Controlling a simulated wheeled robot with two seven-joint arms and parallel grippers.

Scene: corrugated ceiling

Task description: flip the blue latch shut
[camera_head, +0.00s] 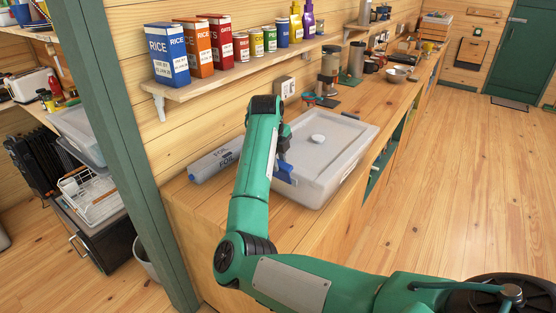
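A grey lidded bin (345,133) stands on the wooden counter, with a small white knob on its lid. A blue latch (285,173) shows on the bin's near left side, standing out from the rim; its exact angle is hard to tell. My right arm, green, reaches in from the lower right and bends up to the bin. My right gripper (284,146) is at the bin's left edge, just above the latch. It is partly hidden behind my own wrist, so its fingers and any contact with the latch are unclear. My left gripper is out of view.
A grey foil roll box (215,160) lies left of the bin. A wall shelf (215,78) with boxes and cans runs above the counter. A green post (112,120) stands at left. Counter clutter, including a bowl (397,74), lies beyond the bin.

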